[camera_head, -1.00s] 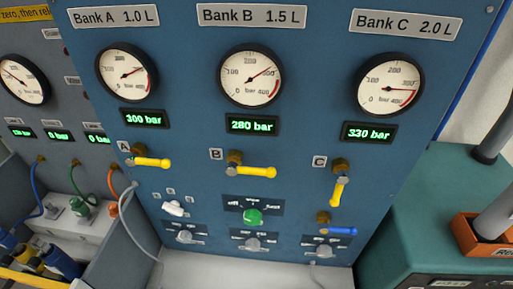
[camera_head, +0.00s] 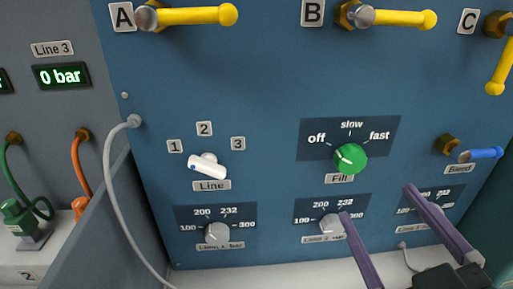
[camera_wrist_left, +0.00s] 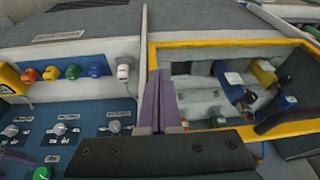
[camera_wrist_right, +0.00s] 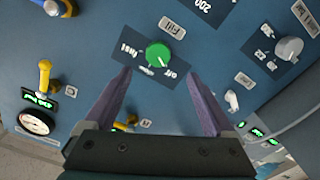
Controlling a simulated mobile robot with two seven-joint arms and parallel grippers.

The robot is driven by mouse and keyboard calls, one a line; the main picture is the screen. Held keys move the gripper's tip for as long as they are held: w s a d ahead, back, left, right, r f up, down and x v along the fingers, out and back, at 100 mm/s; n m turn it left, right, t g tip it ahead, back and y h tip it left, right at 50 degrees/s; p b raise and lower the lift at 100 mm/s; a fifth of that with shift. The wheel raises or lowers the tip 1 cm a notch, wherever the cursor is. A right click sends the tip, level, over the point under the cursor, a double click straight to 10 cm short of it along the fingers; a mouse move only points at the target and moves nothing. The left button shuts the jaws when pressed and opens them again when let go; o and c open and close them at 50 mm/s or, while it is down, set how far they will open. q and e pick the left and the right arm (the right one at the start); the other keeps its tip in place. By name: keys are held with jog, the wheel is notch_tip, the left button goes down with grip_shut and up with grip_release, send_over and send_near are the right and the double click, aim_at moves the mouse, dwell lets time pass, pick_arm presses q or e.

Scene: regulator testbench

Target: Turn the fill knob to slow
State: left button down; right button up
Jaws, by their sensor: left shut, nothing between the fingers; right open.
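The green fill knob (camera_head: 350,158) is on the blue panel, with the labels off, slow and fast on the dark plate above it. Its white mark points up-left towards off. My right gripper (camera_head: 377,201) is open and empty, below and right of the knob in the head view. In the right wrist view the knob (camera_wrist_right: 158,55) appears just beyond and between the open fingertips (camera_wrist_right: 158,73), apparently not touched. My left gripper (camera_wrist_left: 162,75) is shut and empty in the left wrist view, and outside the head view.
A white line selector (camera_head: 207,166) is left of the fill knob. Grey regulator knobs (camera_head: 217,233) line the row below. A blue bleed lever (camera_head: 480,154) is at the right, and yellow valve levers (camera_head: 200,15) are above. A grey hose (camera_head: 108,185) hangs at the left.

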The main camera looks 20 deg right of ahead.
aim_at(353, 163)
jog(key=x, duration=0.9)
jog(key=shift+w+d+r+p, duration=0.1)
jog(key=shift+w+d+p, duration=0.2)
jog(key=shift+p, duration=0.05)
jog(key=shift+c, duration=0.3)
jog(key=c, duration=1.3)
